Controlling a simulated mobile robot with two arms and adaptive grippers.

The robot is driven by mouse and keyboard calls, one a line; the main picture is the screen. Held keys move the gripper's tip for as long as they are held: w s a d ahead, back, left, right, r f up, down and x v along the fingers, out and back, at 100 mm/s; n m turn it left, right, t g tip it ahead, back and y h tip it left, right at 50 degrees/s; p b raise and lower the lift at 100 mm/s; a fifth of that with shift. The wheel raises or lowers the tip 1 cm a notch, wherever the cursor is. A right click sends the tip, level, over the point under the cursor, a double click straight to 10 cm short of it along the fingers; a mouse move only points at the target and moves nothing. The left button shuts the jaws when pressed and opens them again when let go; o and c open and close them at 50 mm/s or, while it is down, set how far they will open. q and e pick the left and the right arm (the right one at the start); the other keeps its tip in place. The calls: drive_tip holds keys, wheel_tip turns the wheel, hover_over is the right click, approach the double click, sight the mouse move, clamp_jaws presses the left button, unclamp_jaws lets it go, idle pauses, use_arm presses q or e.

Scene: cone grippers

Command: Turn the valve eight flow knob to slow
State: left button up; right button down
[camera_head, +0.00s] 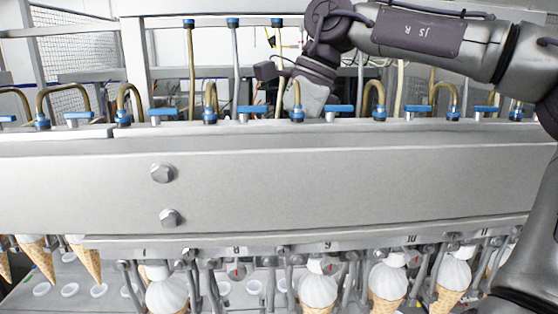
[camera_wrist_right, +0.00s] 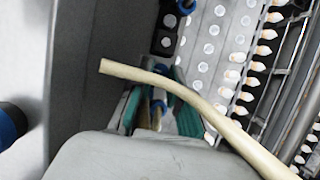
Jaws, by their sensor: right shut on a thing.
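The plate marked 8 (camera_head: 237,247) is on the lower rail, left of the one marked 9 (camera_head: 328,246). A small part with a red mark (camera_head: 237,270) sits under the 8. Blue-handled valves (camera_head: 250,109) line the top of the metal beam. My right gripper (camera_head: 300,98) reaches down behind the beam's top edge, right of the blue handle above the 8. Its fingertips are hidden in the head view. In the right wrist view, its teal fingers are closed around a small blue knob (camera_wrist_right: 157,117), partly hidden. Its setting cannot be read. My left gripper is not in view.
The wide metal beam (camera_head: 330,190) crosses the front. Curved tan hoses (camera_head: 211,92) rise along its top, and a tan hose (camera_wrist_right: 205,103) passes across the right gripper in the wrist view. Filled cones (camera_head: 318,290) hang below the rail.

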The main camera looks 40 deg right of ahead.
drive_tip(key=shift+r+m, duration=0.1)
drive_tip(key=shift+m, duration=0.5)
drive_tip(key=c, duration=1.1)
unclamp_jaws()
drive_tip(key=v, duration=1.2)
drive_tip(key=shift+s+a, duration=0.15)
drive_tip(key=shift+a, duration=0.05)
